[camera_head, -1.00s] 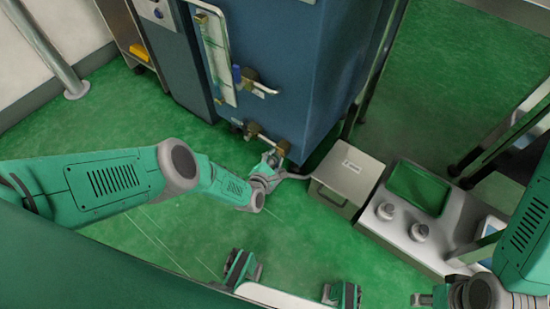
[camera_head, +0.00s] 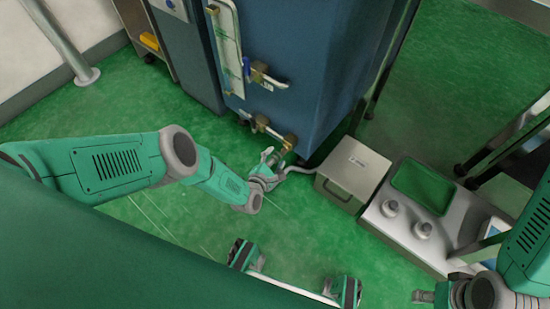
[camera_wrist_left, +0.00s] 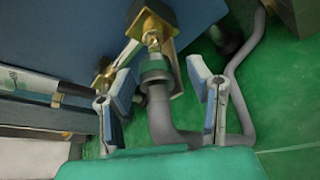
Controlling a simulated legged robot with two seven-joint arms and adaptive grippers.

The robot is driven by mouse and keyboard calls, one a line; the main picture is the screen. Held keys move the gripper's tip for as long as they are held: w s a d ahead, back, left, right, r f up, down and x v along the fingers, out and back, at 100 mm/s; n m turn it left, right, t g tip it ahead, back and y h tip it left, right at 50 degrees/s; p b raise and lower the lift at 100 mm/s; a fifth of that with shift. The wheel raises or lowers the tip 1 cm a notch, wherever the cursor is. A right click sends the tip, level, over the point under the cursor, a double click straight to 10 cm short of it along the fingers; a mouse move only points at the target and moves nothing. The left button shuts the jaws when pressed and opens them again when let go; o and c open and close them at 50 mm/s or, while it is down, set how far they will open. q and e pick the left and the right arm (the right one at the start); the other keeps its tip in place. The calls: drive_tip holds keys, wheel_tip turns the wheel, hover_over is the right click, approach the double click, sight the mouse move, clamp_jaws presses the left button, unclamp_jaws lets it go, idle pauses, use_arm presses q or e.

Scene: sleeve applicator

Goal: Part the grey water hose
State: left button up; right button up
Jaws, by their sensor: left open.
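The grey water hose (camera_wrist_left: 168,125) runs down from a dark green collar (camera_wrist_left: 154,68) and bends to the right in the left wrist view. The collar lies just below a brass valve outlet (camera_wrist_left: 152,28); I cannot tell whether they are joined. In the head view the hose (camera_head: 300,169) runs from near my left gripper to the steel box. My left gripper (camera_head: 268,163) is open below the lower valve (camera_head: 288,142). Its fingers (camera_wrist_left: 160,85) stand on either side of the hose and collar, with visible gaps. My right gripper (camera_head: 424,297) shows only partly, low on the right, away from the hose.
The blue cabinet (camera_head: 310,60) stands above the gripper, with an upper valve (camera_head: 268,77) on its face. The steel box (camera_head: 350,170) and a counter with two knobs (camera_head: 405,220) lie to the right. Green floor (camera_head: 150,220) is clear to the left.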

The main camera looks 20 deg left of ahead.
use_arm(q)
drive_tip(key=v, duration=1.2)
drive_tip(key=shift+a+f, duration=0.1)
